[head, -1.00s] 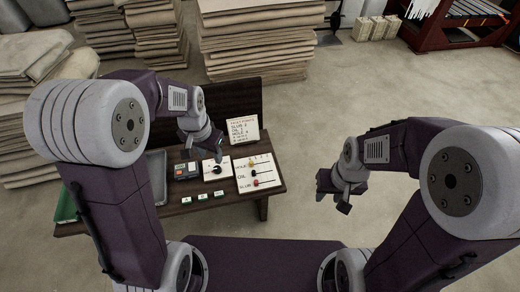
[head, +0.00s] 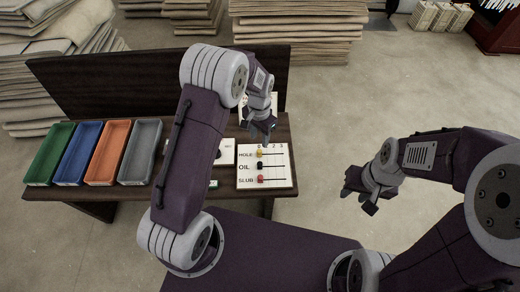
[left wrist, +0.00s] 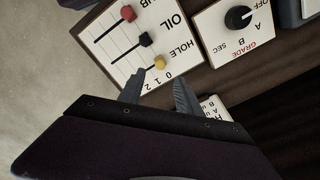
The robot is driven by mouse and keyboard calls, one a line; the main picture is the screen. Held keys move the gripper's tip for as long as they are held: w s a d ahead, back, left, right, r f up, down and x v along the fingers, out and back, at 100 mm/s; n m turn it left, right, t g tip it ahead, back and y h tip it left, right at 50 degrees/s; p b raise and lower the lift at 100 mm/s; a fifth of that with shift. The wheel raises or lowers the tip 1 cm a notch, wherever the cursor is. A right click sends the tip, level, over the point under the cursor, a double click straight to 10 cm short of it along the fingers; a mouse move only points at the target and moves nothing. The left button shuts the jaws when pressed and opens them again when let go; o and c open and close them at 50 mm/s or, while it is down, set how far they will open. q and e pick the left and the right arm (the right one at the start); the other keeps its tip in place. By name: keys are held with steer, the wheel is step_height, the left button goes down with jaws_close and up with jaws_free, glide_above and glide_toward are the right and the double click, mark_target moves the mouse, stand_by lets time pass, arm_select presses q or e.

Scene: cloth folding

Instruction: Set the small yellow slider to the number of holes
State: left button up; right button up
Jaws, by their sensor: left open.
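The small yellow slider (head: 259,153) is on the HOLE line of a white board (head: 283,169), at the end under 0. The left wrist view also shows this yellow slider (left wrist: 160,62). A black slider (head: 260,165) on the OIL line and a red slider (head: 261,179) on the SLUB line also stand at their 0 ends. My left gripper (head: 263,138) is open and empty just above the HOLE line; in the left wrist view its fingertips (left wrist: 160,78) are apart near the yellow slider. My right gripper (head: 358,202) appears open and empty, off the table's right side.
A white panel with a black dial (left wrist: 238,17) stands beside the board. Green (head: 50,153), blue (head: 78,153), orange (head: 108,152) and grey (head: 140,151) trays line the left of the table. A card (head: 275,103) is partly hidden behind my left arm.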

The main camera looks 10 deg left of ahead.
mark_target(260, 151)
arm_select(q)
step_height(260, 151, down, 7)
steer(key=shift+f+b, duration=0.2)
steer(key=shift+b, duration=1.05)
jaws_close()
stand_by(0.4)
